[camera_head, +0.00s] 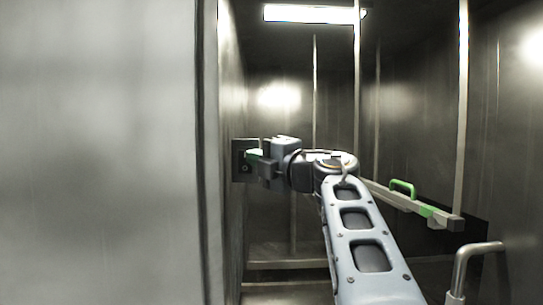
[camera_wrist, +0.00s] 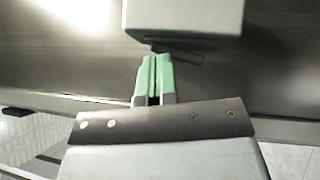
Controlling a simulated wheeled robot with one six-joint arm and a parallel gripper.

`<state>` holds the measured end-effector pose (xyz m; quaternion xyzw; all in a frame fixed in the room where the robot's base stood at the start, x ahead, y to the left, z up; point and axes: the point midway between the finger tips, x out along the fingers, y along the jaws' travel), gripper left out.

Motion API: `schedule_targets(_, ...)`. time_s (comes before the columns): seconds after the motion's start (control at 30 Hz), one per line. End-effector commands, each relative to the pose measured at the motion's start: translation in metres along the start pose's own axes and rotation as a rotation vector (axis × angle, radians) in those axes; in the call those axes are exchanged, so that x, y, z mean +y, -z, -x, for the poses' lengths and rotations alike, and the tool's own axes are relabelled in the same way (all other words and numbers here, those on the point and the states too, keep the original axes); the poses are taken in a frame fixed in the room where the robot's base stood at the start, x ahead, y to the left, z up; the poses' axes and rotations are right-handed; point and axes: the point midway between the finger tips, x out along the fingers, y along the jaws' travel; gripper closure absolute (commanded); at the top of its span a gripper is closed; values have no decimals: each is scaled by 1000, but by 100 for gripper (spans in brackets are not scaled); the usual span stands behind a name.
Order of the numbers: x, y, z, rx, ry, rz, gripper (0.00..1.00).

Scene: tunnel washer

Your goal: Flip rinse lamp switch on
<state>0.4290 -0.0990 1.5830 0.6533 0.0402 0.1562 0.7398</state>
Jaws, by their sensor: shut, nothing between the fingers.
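A dark switch box (camera_head: 238,172) is on the left wall in the head view, partly covered by my gripper. In the wrist view a pale grey housing (camera_wrist: 185,18), which looks like the same box, has a short dark lever (camera_wrist: 182,54) at its lower edge. My gripper (camera_head: 254,154) has green fingertips, shut and empty. In the wrist view the gripper tips (camera_wrist: 154,58) are right by the lever's left part; I cannot tell whether they touch it. The lever's position, on or off, is not clear.
A lit strip lamp (camera_head: 310,14) is on the ceiling. On the right, a rail with a green handle (camera_head: 403,187) and a grey metal handle (camera_head: 475,252) stick out. A large pale panel (camera_head: 100,150) fills the left. Thin upright poles (camera_head: 315,90) stand behind my arm.

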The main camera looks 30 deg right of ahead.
Motion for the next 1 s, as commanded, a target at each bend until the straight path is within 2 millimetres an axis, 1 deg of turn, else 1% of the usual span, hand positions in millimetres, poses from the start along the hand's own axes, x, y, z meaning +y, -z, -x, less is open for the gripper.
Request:
schedule_targets(0.23, 18, 24, 18, -5, -2, 5, 100)
schedule_targets(0.27, 15, 20, 26, -12, -1, 5, 100)
schedule_targets(0.3, 17, 19, 35, -15, -1, 7, 100)
schedule_targets(0.4, 22, 17, 54, -16, 0, 6, 100)
schedule_targets(0.6, 32, 16, 85, -16, 1, 6, 100)
schedule_targets(0.8, 39, 15, 103, -14, 0, 4, 100)
schedule_targets(1.0, 41, 15, 111, -10, 1, 3, 100)
